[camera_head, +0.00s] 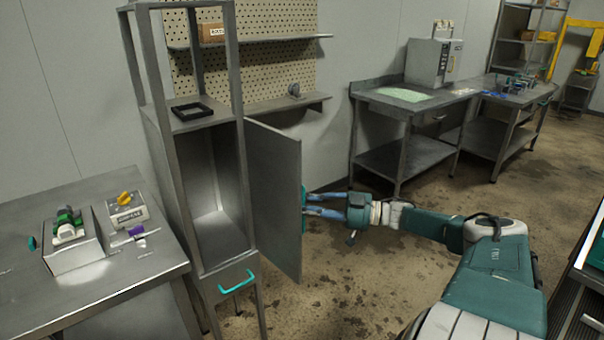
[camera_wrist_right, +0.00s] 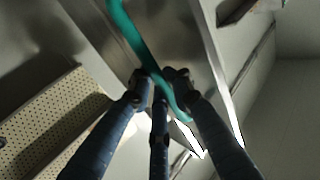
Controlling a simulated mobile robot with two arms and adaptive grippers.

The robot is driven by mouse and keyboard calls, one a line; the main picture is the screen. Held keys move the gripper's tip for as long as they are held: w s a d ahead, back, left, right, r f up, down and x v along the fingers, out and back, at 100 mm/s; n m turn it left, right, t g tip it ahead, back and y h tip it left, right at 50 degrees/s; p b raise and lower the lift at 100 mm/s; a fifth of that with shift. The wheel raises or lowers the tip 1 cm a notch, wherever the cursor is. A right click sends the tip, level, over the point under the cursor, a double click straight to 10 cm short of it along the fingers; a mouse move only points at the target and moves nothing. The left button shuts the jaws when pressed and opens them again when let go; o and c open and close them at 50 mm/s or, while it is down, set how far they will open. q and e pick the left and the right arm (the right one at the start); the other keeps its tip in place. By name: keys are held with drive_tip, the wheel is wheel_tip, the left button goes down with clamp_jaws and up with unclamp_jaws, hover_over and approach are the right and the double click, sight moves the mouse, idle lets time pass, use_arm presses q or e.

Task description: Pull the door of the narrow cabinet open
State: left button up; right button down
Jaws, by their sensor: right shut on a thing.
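The narrow cabinet (camera_head: 169,160) is a tall grey metal unit left of centre in the head view. Its door (camera_head: 273,190) stands swung open to the right, and the compartment inside looks empty. The door's teal handle (camera_head: 304,209) is on the door's outer face, near its free edge. My right gripper (camera_head: 308,204) reaches the handle from the right. In the wrist view the fingers of my right gripper (camera_wrist_right: 160,85) are closed around the teal handle bar (camera_wrist_right: 128,28). My left gripper is not in either view.
Below the compartment is a drawer with a teal handle (camera_head: 237,282). A black tray (camera_head: 192,111) lies on the cabinet's shelf. A metal table (camera_head: 100,287) with small items stands at left. A workbench (camera_head: 405,103) stands behind. Floor right of the door is clear apart from my arm.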

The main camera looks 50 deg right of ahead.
drive_tip(key=shift+f, duration=0.3)
drive_tip(key=c, duration=1.9)
unclamp_jaws()
drive_tip(key=shift+o, duration=1.1)
drive_tip(key=shift+d, duration=0.1)
drive_tip(key=shift+r, duration=0.1)
drive_tip(key=v, duration=1.2)
